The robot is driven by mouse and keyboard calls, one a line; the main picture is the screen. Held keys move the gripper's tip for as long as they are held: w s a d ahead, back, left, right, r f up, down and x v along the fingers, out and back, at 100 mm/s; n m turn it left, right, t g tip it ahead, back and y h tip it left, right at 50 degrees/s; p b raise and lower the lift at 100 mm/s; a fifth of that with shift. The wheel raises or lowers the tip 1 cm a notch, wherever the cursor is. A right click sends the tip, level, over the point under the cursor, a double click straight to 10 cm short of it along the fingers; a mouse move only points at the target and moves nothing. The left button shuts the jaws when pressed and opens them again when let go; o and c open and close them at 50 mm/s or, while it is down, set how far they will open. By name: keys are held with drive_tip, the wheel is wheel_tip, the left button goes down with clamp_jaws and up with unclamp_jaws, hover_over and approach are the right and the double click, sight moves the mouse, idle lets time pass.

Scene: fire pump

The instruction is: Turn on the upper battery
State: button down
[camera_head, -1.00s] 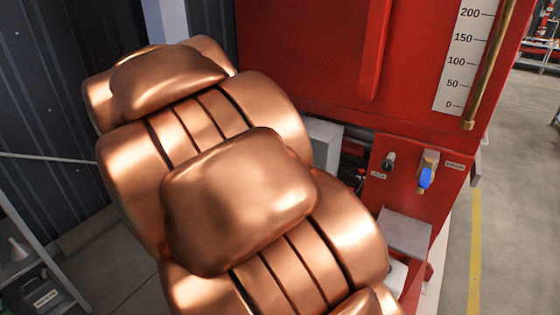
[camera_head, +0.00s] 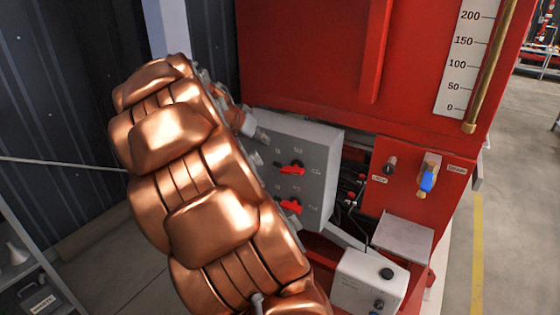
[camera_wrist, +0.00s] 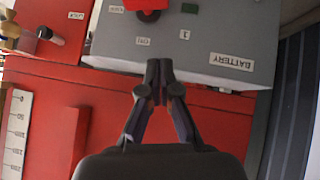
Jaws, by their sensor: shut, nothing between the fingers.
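The grey battery box (camera_head: 318,150) stands on the red unit, with one red rotary switch above another on its face. The upper red switch (camera_head: 292,167) and the lower red switch (camera_head: 291,206) both show in the head view. In the wrist view the box (camera_wrist: 215,40) appears turned over, with a BATTERY label, and a red switch (camera_wrist: 149,4) is cut by the top edge. My gripper (camera_wrist: 159,64) is shut and empty, its tips overlapping the box's edge. In the head view my gripper (camera_head: 260,135) is at the box's upper left, left of and above the upper switch; contact cannot be told.
The red tank (camera_head: 310,60) with a white scale (camera_head: 462,60) rises behind the box. A small red panel (camera_head: 410,185) with a blue-handled valve (camera_head: 427,180) is to the right. A white box (camera_head: 365,280) with black knobs and cables sits below.

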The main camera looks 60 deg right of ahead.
drive_tip(key=p, duration=0.4)
hover_over(281, 170)
wheel_tip(281, 170, down, 6)
drive_tip(key=shift+s+f+p, duration=0.15)
drive_tip(key=shift+f+p, duration=0.15)
drive_tip(key=shift+f, duration=0.9)
drive_tip(key=shift+s+f+p, duration=0.1)
drive_tip(key=shift+f+p, duration=0.2)
drive_tip(key=shift+f, duration=0.9)
drive_tip(key=shift+w+f+g+b, duration=0.1)
drive_tip(key=shift+w+g+b, duration=0.15)
drive_tip(key=shift+b, duration=0.35)
